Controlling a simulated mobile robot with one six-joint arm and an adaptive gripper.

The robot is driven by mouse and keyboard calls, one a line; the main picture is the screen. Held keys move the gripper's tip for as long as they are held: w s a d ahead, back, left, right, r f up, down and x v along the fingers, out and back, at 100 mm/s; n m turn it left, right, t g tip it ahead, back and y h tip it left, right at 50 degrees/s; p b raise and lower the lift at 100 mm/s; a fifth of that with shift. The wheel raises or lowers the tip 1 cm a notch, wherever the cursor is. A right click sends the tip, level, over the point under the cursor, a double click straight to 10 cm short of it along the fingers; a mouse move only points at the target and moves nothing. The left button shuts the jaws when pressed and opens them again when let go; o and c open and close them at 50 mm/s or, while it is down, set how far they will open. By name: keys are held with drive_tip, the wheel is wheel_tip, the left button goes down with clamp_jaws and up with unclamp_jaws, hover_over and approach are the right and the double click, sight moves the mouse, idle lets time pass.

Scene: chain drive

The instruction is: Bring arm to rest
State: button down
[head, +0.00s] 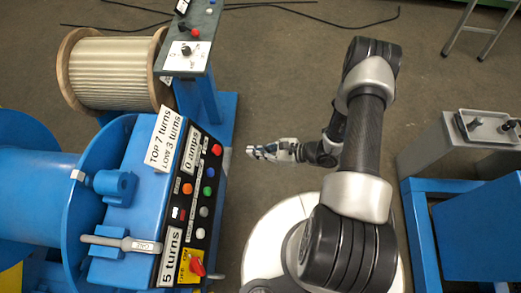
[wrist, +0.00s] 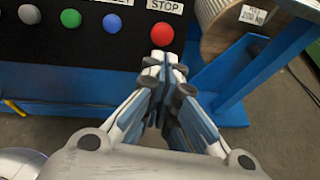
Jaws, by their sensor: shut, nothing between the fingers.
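My gripper (head: 262,152) shows in the head view to the right of the blue machine's control panel (head: 203,190), over the floor and apart from the panel. Its fingers are shut with nothing between them. In the wrist view, the closed gripper (wrist: 165,66) points toward the panel, with its fingertips just below the red STOP button (wrist: 162,34) in the picture. I cannot tell the exact distance between fingertips and button from that view. My arm bends over my round white base, at the right of the machine.
The blue machine with its large drum (head: 35,195) fills the left. A wooden-flanged spool (head: 115,72) stands behind it, beside a post with a small control box (head: 188,58). A blue bench (head: 480,235) carries a metal tray (head: 487,130) at right. Floor between is clear.

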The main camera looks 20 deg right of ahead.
drive_tip(key=shift+v, duration=0.8)
drive_tip(key=s+a+r+n+g+h, duration=0.1)
drive_tip(key=a+r+n+g, duration=0.15)
drive_tip(key=r+n, duration=0.7)
drive_tip(key=s+a+r+n+g+h, duration=0.15)
drive_tip(key=r+n+g, duration=0.25)
drive_tip(key=r, duration=1.1)
drive_tip(key=s+d+r+n+t+h, duration=0.2)
drive_tip(key=s+r+n+h, duration=0.3)
drive_tip(key=r, duration=0.3)
drive_tip(key=s+d+r+n+t+h, duration=0.3)
drive_tip(key=s+d+r+n+h, duration=0.1)
drive_tip(key=s+r, duration=0.4)
drive_tip(key=shift+d+r+n+h, duration=0.25)
drive_tip(key=shift+d+n+h, duration=0.1)
drive_tip(key=shift+d+n, duration=0.1)
